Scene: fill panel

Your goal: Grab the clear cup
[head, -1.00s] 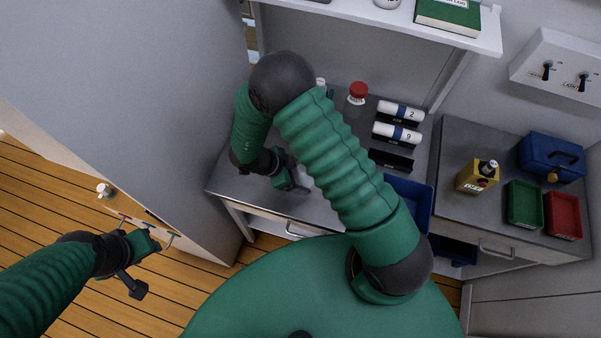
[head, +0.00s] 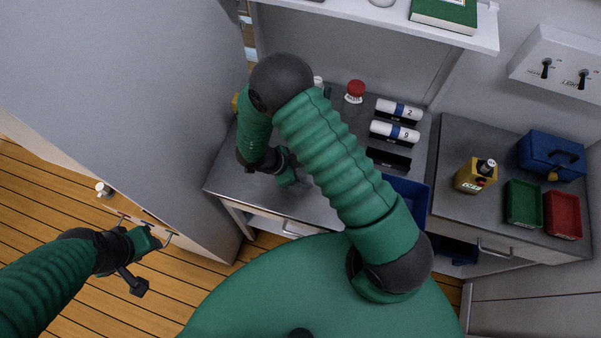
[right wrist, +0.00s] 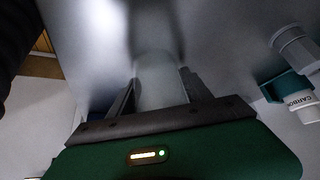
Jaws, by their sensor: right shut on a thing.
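The clear cup (right wrist: 158,82) shows as a pale, see-through shape between the two fingers of my right gripper (right wrist: 160,88) in the right wrist view. The fingers are shut on it, one on each side. In the head view my right gripper (head: 287,170) is over the left part of the grey counter (head: 270,200); my arm hides most of that spot, and I cannot make out the cup there. My left gripper (head: 152,262) is empty, low at the left above the wooden floor, with its fingers apart.
A blue bin (head: 408,202) is at right. A labelled container (right wrist: 300,104) is right of my right gripper. A grey panel (head: 130,90) borders the left.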

